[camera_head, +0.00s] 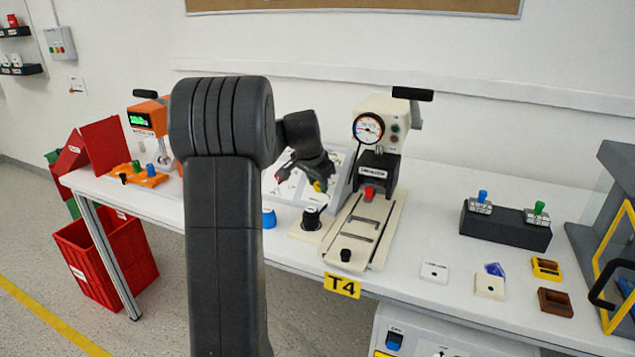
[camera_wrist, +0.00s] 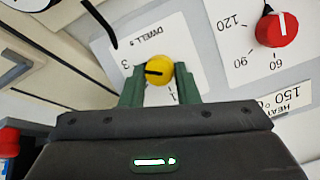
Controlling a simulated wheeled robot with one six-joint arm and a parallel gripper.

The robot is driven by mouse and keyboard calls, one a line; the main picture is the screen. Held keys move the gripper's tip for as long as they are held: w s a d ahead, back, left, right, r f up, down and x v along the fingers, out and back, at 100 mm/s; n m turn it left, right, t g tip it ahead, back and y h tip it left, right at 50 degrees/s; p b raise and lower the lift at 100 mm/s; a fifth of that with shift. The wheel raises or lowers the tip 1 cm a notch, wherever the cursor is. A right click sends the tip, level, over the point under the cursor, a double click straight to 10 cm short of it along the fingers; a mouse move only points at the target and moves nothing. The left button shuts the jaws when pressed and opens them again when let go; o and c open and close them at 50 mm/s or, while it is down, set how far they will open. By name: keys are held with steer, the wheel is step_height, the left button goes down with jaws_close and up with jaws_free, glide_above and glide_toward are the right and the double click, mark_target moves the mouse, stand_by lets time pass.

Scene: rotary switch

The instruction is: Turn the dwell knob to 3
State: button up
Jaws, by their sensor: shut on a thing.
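The dwell knob is yellow with a black mark (camera_wrist: 158,70) and sits on a white plate printed "DWELL s" (camera_wrist: 150,38). In the wrist view its mark points left, roughly toward the printed 3; a 1 shows at its lower right. The knob also shows in the head view (camera_head: 318,186), partly under my gripper. My gripper (camera_wrist: 159,84) has its green fingers on either side of the knob, shut on it. In the head view my gripper (camera_head: 316,172) is over the sloped control panel (camera_head: 342,170).
A red heat knob (camera_wrist: 277,29) with a 60, 90, 120 scale stands close by on the same panel. A cream press with a gauge (camera_head: 368,128) stands right of the panel. A black cylinder (camera_head: 311,218) and a blue object (camera_head: 269,218) stand in front.

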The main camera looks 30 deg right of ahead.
steer(key=o, duration=0.7)
steer(key=p+v, duration=0.2)
steer(key=v, duration=1.1)
steer(key=shift+s+a+r, duration=0.1)
steer(key=shift+a+r, duration=0.05)
steer(key=shift+r, duration=0.15)
steer(key=b+x, duration=0.2)
steer(key=x, duration=1.1)
steer(key=shift+f, duration=0.35)
steer(key=shift+r, duration=0.15)
